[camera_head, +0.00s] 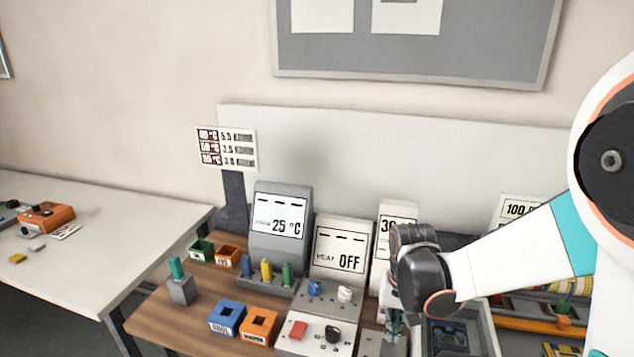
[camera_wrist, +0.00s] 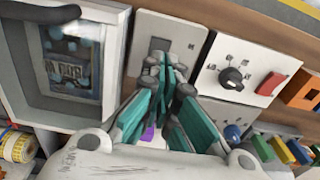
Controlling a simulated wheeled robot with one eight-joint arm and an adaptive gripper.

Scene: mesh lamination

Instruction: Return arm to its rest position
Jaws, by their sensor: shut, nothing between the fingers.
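My arm reaches in from the right edge of the head view, over the right part of the wooden bench (camera_head: 160,320). My gripper (camera_head: 394,328) points down beside the control panels, partly hidden by my wrist. In the wrist view my gripper (camera_wrist: 166,68) shows its teal fingers converging at the tips, shut with nothing held. The fingertips are over or near a pale panel with a grey square (camera_wrist: 160,45); I cannot tell whether they touch it.
A panel with a black knob (camera_head: 332,334) and red switch (camera_head: 298,329) stands left of my gripper. A framed tray (camera_head: 490,340) is to its right. Displays reading 25 °C (camera_head: 279,224) and OFF (camera_head: 341,248) stand behind. Coloured blocks and sockets are further left.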

